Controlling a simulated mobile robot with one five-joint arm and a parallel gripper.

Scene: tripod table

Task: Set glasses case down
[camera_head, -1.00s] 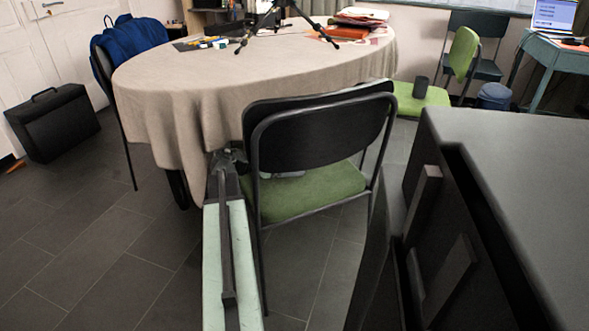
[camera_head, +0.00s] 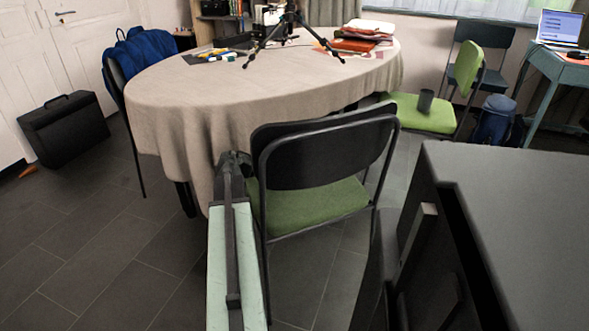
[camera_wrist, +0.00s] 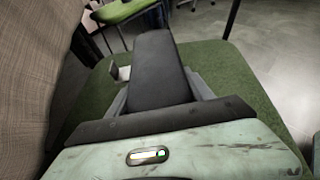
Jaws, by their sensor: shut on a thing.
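The glasses case (camera_wrist: 158,70) is a long, dark grey, smooth block in the wrist view. My gripper (camera_wrist: 157,78) is shut on it, with a grey finger along each side. The case is above the green seat (camera_wrist: 225,65) of a chair; I cannot tell whether it touches the seat. In the head view my gripper (camera_head: 235,160) is at the left side of the near chair's black back (camera_head: 328,152), close to the table's hanging cloth. The case cannot be made out there.
The oval table (camera_head: 190,110) with a beige cloth holds a tripod (camera_head: 290,30), books (camera_head: 358,40) and small items. Another green chair (camera_head: 420,112) bears a dark cup (camera_head: 425,100). A black case (camera_head: 65,128) stands on the floor at left. Open tiled floor lies at left.

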